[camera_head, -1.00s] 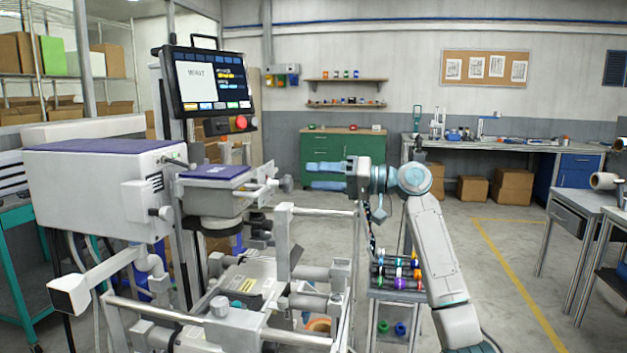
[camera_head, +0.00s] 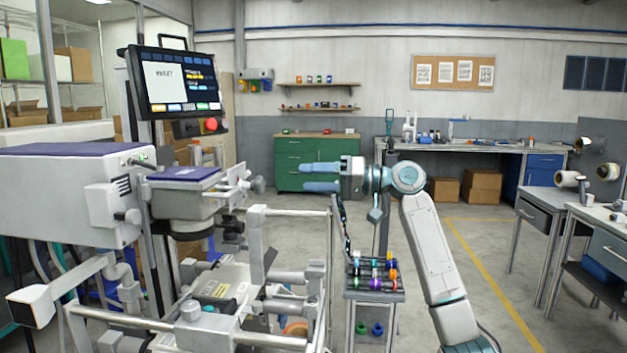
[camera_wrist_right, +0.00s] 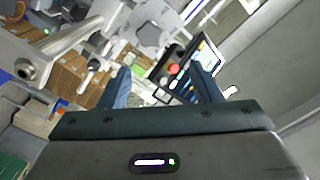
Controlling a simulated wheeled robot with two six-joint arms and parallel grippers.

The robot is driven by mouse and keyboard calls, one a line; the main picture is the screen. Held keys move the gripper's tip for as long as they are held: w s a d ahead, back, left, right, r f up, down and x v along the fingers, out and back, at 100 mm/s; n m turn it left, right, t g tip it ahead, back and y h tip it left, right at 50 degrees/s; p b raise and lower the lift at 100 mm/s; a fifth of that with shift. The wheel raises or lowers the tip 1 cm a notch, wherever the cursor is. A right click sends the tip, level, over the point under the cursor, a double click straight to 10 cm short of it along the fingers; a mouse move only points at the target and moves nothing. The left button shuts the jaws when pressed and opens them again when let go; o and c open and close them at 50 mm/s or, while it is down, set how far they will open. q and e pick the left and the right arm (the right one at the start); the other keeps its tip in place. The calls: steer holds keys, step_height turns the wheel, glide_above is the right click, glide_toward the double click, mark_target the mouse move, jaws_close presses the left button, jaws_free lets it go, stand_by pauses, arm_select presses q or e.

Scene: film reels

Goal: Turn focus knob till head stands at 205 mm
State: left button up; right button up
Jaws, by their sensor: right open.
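The film machine has a grey head (camera_head: 185,200) with a purple top, at the left in the head view. A dark round knob (camera_head: 258,185), apparently the focus knob, sticks out from the head's right side. My right gripper (camera_head: 303,178) is open and empty, its two blue fingers pointing left toward the knob, with a clear gap between. In the right wrist view the open fingers (camera_wrist_right: 163,85) show nothing between them at close range. The screen (camera_head: 178,83) above the head has text too small to read. No millimetre scale is readable. My left gripper is out of view.
The machine's frame of rails and posts (camera_head: 257,245) stands below and left of my right gripper. A small rack with coloured reels (camera_head: 375,272) stands below my right arm. Tables (camera_head: 560,205) stand at the right; the floor between is clear.

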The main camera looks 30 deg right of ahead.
steer(key=shift+d, duration=0.1)
steer(key=b+v, duration=0.2)
steer(key=v, duration=0.8)
steer(key=shift+s+d, duration=0.25)
steer(key=shift+s, duration=0.05)
